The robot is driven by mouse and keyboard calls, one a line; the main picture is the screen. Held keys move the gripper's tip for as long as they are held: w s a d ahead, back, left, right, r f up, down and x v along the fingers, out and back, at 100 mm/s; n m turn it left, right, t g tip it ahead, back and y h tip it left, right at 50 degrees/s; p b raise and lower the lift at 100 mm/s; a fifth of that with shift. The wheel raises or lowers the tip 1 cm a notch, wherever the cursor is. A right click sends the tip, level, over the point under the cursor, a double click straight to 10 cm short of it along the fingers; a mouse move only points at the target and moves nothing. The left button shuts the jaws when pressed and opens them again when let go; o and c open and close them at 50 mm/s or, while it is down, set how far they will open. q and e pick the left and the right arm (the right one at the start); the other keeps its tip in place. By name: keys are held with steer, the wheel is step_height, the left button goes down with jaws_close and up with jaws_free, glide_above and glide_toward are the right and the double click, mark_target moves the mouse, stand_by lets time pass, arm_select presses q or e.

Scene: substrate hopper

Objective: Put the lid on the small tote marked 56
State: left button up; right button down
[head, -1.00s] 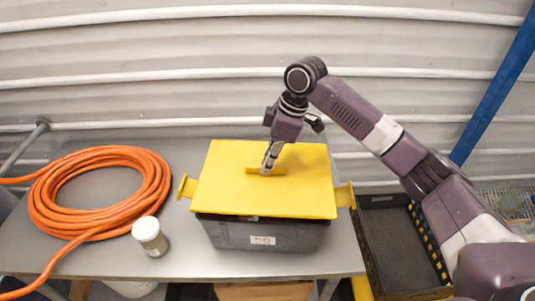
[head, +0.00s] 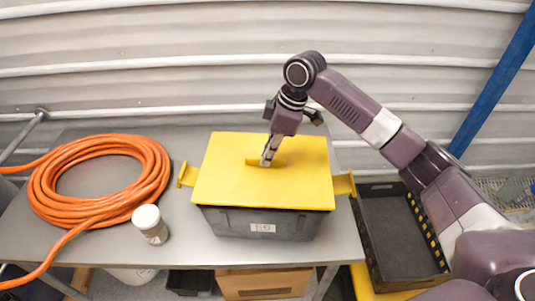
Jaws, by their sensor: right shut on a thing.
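The dark grey tote (head: 262,222) stands upright on the grey table, with a yellow handle at each side. Its white front label (head: 262,228) is too small to read surely. The flat yellow lid (head: 225,175) covers the tote's top, roughly lined up with it. Its front edge hides the tote's rim, so I cannot tell whether it is fully seated. My right gripper (head: 268,160) points down at the lid's middle and is shut on its raised yellow grip. My left gripper is not in view.
An orange hose coil (head: 155,175) lies on the left of the table (head: 180,240). A white-capped jar (head: 150,225) stands between the coil and the tote. A black crate (head: 393,235) is at the right, beyond the table's edge. A cardboard box (head: 262,283) sits below the table's front edge.

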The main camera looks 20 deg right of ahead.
steer(key=shift+f, duration=0.6)
stand_by(1.1)
steer(key=c, duration=1.9)
jaws_free()
steer(key=v, duration=1.2)
steer(key=shift+s, duration=0.15)
